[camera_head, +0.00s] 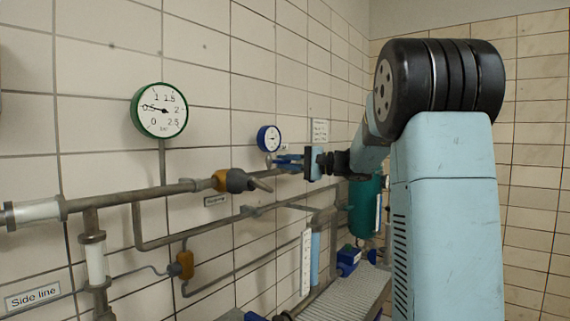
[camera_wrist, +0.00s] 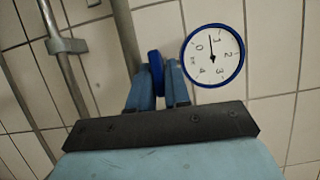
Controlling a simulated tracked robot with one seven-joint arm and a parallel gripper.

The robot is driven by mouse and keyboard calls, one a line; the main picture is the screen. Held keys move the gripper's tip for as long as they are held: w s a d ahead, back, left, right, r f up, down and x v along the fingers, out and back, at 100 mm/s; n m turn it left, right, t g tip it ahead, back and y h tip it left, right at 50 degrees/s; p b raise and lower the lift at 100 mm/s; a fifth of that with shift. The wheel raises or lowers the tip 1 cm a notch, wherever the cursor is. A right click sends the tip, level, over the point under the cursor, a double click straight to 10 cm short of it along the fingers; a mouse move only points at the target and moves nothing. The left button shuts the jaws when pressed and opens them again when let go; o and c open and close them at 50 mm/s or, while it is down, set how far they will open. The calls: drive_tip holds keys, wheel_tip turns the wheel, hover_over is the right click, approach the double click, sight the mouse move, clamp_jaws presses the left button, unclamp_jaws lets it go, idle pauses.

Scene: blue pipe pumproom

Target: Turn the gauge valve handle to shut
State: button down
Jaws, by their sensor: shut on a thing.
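The small blue-rimmed gauge (camera_head: 269,138) is on the tiled wall at the middle of the head view. It also shows in the wrist view (camera_wrist: 213,56), with its needle just short of 1. My gripper (camera_head: 274,161) reaches from the right to just below this gauge. In the wrist view my gripper (camera_wrist: 158,74) is shut on a blue handle (camera_wrist: 156,66), which I take for the gauge valve handle. Its top shows edge-on between the two blue fingers, left of the gauge. The valve body beneath is hidden.
A grey pipe (camera_head: 150,194) runs along the wall, with an orange valve with a dark lever (camera_head: 236,181) left of my gripper. A large green-rimmed gauge (camera_head: 160,110) is further left. A teal tank (camera_head: 364,208) and a grated surface (camera_head: 345,286) lie below right.

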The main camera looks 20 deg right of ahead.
drive_tip(key=shift+d+f, duration=0.15)
drive_tip(key=shift+f, duration=0.2)
drive_tip(key=c, duration=1.3)
unclamp_jaws()
drive_tip(key=shift+o, duration=0.6)
drive_tip(key=shift+r, duration=0.15)
drive_tip(key=v, duration=1.3)
drive_tip(key=shift+s+d, duration=0.15)
drive_tip(key=shift+d, duration=0.25)
drive_tip(key=shift+a, duration=0.15)
